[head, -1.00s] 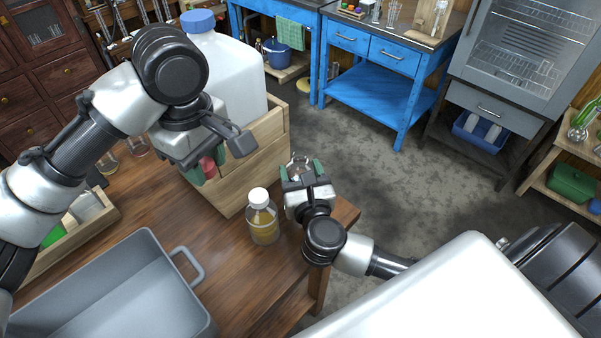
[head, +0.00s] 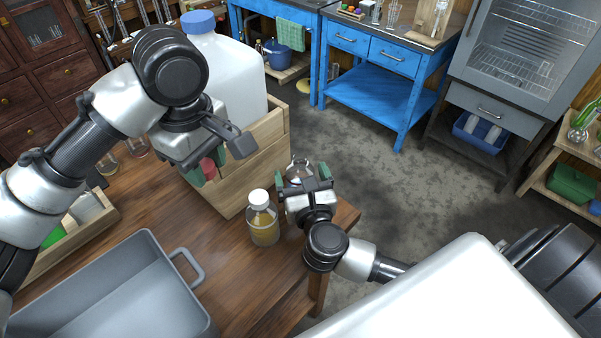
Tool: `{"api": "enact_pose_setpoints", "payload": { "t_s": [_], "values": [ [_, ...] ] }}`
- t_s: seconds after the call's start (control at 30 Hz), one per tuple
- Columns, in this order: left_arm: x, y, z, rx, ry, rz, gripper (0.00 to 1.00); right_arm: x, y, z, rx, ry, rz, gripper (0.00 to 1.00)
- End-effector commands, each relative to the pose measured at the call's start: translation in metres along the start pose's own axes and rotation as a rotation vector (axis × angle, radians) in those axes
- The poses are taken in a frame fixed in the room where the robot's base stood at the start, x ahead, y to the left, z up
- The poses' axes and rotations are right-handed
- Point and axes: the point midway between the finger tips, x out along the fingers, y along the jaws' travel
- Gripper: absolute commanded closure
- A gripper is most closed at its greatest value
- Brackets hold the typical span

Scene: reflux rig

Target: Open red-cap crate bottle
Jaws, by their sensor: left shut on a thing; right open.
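A red cap (head: 207,165) shows between the green-padded fingers of my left gripper (head: 206,172), at the near side of a wooden crate (head: 245,176). My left gripper is shut on the red cap. The bottle under the cap is hidden by the gripper and the crate wall. My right gripper (head: 302,177) is open near the table's right edge, right of the crate. A small clear glass vessel (head: 299,168) shows between or just beyond its fingers; I cannot tell which.
A white-capped bottle of yellow liquid (head: 263,222) stands on the table left of my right gripper. A large white jug with a blue cap (head: 225,65) rises from the crate. A grey tub (head: 110,285) fills the table's near left. Bare wood (head: 160,215) lies between tub and crate.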

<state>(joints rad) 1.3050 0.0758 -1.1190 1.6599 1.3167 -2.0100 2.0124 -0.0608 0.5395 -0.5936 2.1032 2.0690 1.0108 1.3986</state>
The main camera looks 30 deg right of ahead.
Motion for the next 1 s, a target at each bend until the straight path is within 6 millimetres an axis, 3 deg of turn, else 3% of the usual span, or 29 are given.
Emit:
{"api": "enact_pose_setpoints", "payload": {
  "t_s": [0.3, 0.5, 0.7, 1.0],
  "values": [
    [0.011, 0.0, 0.0, 0.0, 0.0, 0.0, 0.93, -0.068, 0.0, -0.004, 0.002, 0.007, 0.001, 0.12],
    [0.016, 0.0, 0.0, 0.0, 0.0, 0.0, 0.93, -0.1, 0.0, -0.003, 0.001, 0.004, 0.001, 0.12],
    [0.018, 0.0, 0.0, 0.0, 0.0, 0.0, 0.93, -0.111, 0.0, -0.001, 0.001, 0.002, 0.0, 0.12],
    [0.018, 0.0, -0.001, -0.003, 0.0, 0.0, 0.93, -0.111, 0.0, -0.001, -0.012, -0.002, 0.0, 0.12]
  ]
}}
